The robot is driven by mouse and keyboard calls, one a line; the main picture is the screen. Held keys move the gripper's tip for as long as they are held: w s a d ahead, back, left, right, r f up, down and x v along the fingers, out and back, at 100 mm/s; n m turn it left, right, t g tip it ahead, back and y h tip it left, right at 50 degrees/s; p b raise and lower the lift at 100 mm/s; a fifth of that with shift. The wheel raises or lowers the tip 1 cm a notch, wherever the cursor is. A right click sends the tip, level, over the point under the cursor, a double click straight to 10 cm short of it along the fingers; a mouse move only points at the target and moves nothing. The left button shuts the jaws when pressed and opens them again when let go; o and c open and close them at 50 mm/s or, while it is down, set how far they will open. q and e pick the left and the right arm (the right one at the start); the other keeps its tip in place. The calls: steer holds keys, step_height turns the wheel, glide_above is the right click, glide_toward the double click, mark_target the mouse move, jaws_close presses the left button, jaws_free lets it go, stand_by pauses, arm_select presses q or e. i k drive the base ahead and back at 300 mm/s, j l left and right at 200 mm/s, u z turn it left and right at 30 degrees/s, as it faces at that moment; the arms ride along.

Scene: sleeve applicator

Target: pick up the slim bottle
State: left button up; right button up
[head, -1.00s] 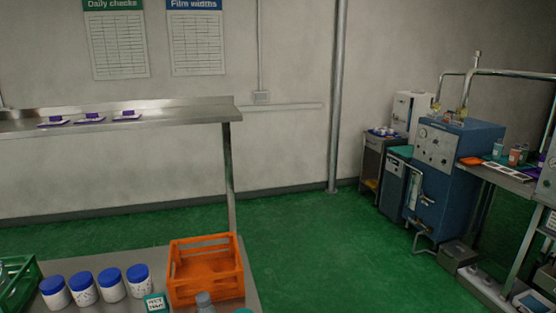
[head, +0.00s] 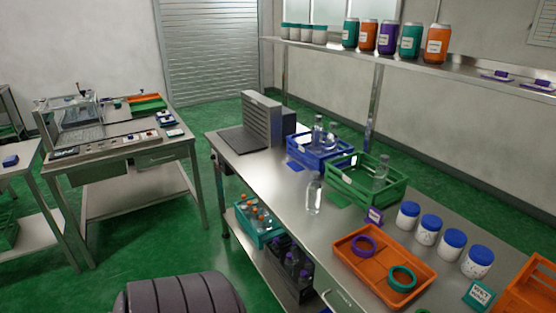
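A clear bottle (head: 314,194) stands upright on the steel bench, in front of the green crate. Another clear bottle (head: 380,172) stands in the green crate (head: 352,190). More clear bottles (head: 318,132) stand in the blue crate (head: 305,156) behind it. Their shapes are small in the view, and I cannot tell for sure which one is the slim bottle. Neither of my grippers is in view.
On the steel bench (head: 258,170) an orange tray (head: 352,272) holds a purple and a teal ring. Several blue-lidded white jars (head: 428,230) stand to its right. A grey machine (head: 262,122) stands at the far end. Green floor lies open left of the bench.

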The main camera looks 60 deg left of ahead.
mark_target(313, 200)
steer(key=u, duration=1.75)
